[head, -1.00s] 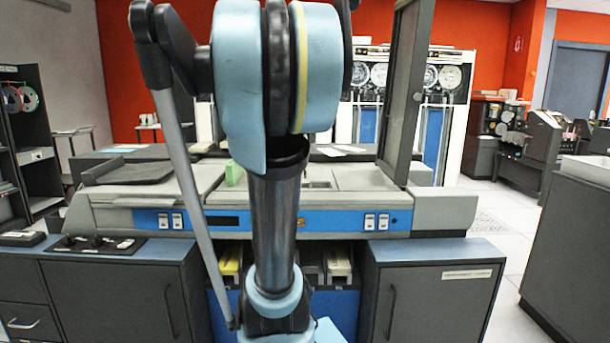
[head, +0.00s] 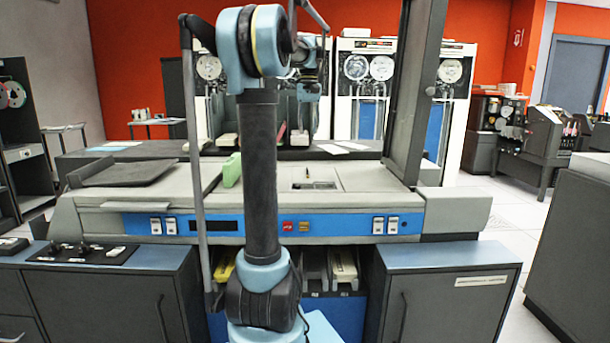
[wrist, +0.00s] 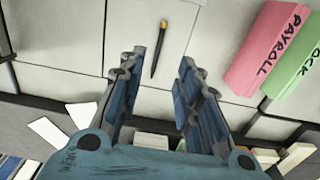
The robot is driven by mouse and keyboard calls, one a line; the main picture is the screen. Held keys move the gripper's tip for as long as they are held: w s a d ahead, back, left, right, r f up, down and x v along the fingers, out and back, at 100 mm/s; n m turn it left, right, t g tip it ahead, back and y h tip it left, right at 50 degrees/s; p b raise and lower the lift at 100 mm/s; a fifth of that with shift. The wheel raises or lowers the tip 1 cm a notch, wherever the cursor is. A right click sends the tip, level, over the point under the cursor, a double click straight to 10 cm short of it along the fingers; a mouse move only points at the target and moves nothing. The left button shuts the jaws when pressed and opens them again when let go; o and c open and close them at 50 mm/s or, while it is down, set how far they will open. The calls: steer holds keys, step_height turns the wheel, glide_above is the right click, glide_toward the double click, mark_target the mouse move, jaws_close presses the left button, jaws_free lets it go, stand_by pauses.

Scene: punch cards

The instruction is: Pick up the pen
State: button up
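The pen (wrist: 158,50) lies on a pale grey panelled surface in the wrist view. It is slim and dark with a yellow-orange end, and it lies nearly upright in the picture. My gripper (wrist: 162,60) is open and empty, with one finger on each side of the pen's lower part as seen in that view. The pen's dark point lies between the fingertips in the picture; how far below them it is I cannot tell.
A pink PAYROLL block (wrist: 268,45) and a green block (wrist: 298,62) lie right of the pen. Loose cards (wrist: 48,131) lie lower left.

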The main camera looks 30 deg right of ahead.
glide_toward(307, 172)
steer(key=shift+s+a+f, duration=0.25)
steer(key=shift+s+f, duration=0.8)
steer(key=shift+a+f, duration=0.2)
steer(key=shift+f, duration=2.7)
jaws_close()
